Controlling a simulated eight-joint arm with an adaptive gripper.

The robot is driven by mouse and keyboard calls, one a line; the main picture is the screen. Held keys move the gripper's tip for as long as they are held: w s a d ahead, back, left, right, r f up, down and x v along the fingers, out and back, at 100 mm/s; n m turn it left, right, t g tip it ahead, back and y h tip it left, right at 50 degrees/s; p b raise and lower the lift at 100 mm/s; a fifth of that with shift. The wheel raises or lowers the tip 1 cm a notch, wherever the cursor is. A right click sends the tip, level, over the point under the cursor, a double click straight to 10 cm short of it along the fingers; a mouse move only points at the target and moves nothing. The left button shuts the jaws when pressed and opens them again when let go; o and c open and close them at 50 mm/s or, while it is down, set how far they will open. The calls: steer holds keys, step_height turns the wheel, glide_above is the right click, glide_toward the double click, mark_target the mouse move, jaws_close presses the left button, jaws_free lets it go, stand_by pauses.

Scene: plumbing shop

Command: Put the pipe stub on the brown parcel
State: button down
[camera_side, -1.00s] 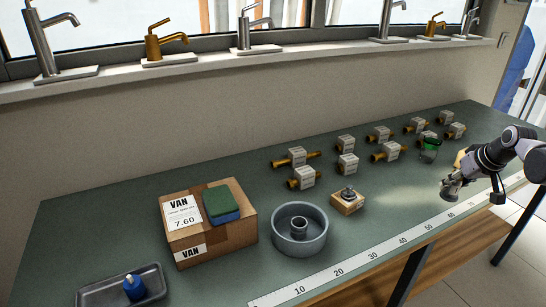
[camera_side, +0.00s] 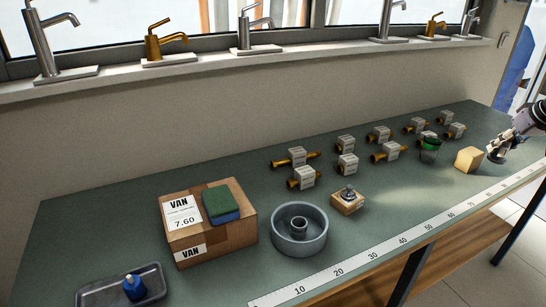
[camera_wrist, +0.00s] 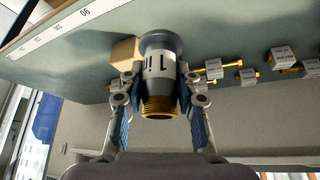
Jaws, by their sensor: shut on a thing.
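The pipe stub (camera_wrist: 158,75), a pale grey cylinder with dark markings, a dark collar and a brass threaded end, is between the fingers of my gripper (camera_wrist: 160,92) in the wrist view. My gripper is shut on it. In the side view my gripper (camera_side: 503,146) is at the far right, above the bench near its front edge; the stub is small and hard to make out there. The brown parcel (camera_side: 243,233), a cardboard box with white VAN 7.60 labels, sits at the left of the bench, far from my gripper. A green and blue sponge (camera_side: 221,204) lies on its top, towards the right.
A grey round basin (camera_side: 318,243) and a small wooden block with a metal fitting (camera_side: 348,201) stand right of the parcel. A tray (camera_side: 92,299) holds a blue bottle (camera_side: 134,288). Boxed brass fittings line the back.

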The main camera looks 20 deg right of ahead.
steer(key=w+d+r, duration=0.2)
steer(key=d+r, duration=0.1)
steer(key=d, duration=1.5)
glide_toward(468, 147)
steer(key=shift+w+d+r, duration=0.1)
steer(key=shift+w+d, duration=0.1)
steer(key=shift+w, duration=0.3)
steer(key=shift+w+d+r, duration=0.15)
steer(key=shift+w+d, duration=0.05)
steer(key=shift+w, duration=0.35)
steer(key=shift+f, duration=1.95)
steer(key=shift+f, duration=0.1)
steer(key=c, duration=1)
jaws_free()
steer(key=shift+f, duration=0.1)
steer(key=shift+o, duration=0.2)
